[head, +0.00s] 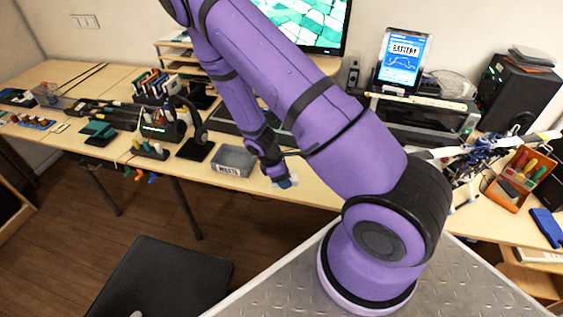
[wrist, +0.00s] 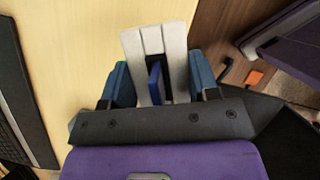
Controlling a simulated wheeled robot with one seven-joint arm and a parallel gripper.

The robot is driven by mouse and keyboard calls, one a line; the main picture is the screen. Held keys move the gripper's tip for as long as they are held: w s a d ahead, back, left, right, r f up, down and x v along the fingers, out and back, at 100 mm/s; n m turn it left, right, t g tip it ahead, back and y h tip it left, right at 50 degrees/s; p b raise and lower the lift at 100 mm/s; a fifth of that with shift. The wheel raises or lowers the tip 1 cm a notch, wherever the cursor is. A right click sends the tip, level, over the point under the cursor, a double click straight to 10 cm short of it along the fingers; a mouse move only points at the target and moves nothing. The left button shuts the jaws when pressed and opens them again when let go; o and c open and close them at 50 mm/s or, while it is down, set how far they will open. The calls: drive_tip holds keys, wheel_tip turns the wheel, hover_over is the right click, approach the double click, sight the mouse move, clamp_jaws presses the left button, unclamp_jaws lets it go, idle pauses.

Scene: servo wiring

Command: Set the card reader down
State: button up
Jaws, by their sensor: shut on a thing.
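The card reader (wrist: 176,42) is a light grey block with a dark slot, and a blue piece (wrist: 155,82) stands in or in front of it in the wrist view. My gripper (wrist: 159,84) has its two blue fingers on either side of the reader and is shut on it. In the head view my gripper (head: 284,182) is low over the front edge of the desk, right of the grey bin. The reader is mostly hidden there by the gripper. I cannot tell whether it touches the desk top.
The wooden desk (head: 315,192) has a bare strip along its front edge. A grey labelled bin (head: 234,160) stands just left of my gripper. A headphone stand (head: 196,150) is further left. A dark keyboard (wrist: 22,95) lies at the left of the wrist view. A black chair (head: 165,278) stands in front.

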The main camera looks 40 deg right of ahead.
drive_tip(key=w+d, duration=0.1)
drive_tip(key=w, duration=0.2)
drive_tip(key=w+d, duration=0.1)
drive_tip(key=w, duration=0.2)
drive_tip(key=w+d+f, duration=0.1)
drive_tip(key=w+d, duration=0.1)
drive_tip(key=w, duration=0.1)
drive_tip(key=shift+w, duration=0.1)
drive_tip(key=shift+w+f, duration=0.15)
drive_tip(key=shift+f, duration=1.6)
drive_tip(key=o, duration=0.9)
drive_tip(key=shift+f, duration=0.1)
drive_tip(key=shift+o, duration=0.2)
